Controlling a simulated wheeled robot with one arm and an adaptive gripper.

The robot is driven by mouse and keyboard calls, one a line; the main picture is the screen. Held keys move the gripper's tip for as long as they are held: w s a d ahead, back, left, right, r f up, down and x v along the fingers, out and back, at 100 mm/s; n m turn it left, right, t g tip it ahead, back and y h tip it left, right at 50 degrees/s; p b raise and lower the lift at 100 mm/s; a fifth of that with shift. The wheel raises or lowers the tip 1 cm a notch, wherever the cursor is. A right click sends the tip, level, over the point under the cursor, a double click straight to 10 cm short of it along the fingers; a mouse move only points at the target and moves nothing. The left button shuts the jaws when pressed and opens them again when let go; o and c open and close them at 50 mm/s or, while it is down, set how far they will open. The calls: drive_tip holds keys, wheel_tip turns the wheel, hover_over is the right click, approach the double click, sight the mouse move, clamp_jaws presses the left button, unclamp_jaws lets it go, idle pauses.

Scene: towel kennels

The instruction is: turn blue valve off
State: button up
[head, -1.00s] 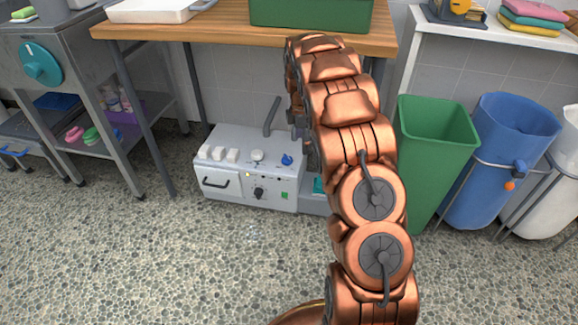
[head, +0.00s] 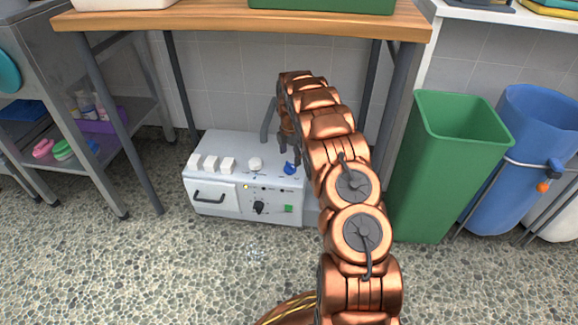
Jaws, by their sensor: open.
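The blue valve (head: 291,168) is a small blue knob on the top right of a white machine (head: 225,206) under the wooden table. My gripper (head: 289,155) is open, dark and partly hidden by my copper arm. It points down just above and behind the blue valve in the picture. I cannot tell whether its fingers touch the valve. A white round knob (head: 255,164) sits left of the blue valve.
The wooden table (head: 230,22) stands over the machine, with legs on both sides. A green bin (head: 440,170) and a blue bin (head: 520,160) stand to the right. A steel shelf unit (head: 70,130) is at left. The pebbled floor in front is clear.

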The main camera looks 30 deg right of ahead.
sight(290, 164)
wheel_tip(290, 164, down, 5)
drive_tip(key=shift+r+b, duration=0.2)
drive_tip(key=shift+b, duration=0.45)
drive_tip(key=shift+r, duration=0.1)
drive_tip(key=c, duration=1.2)
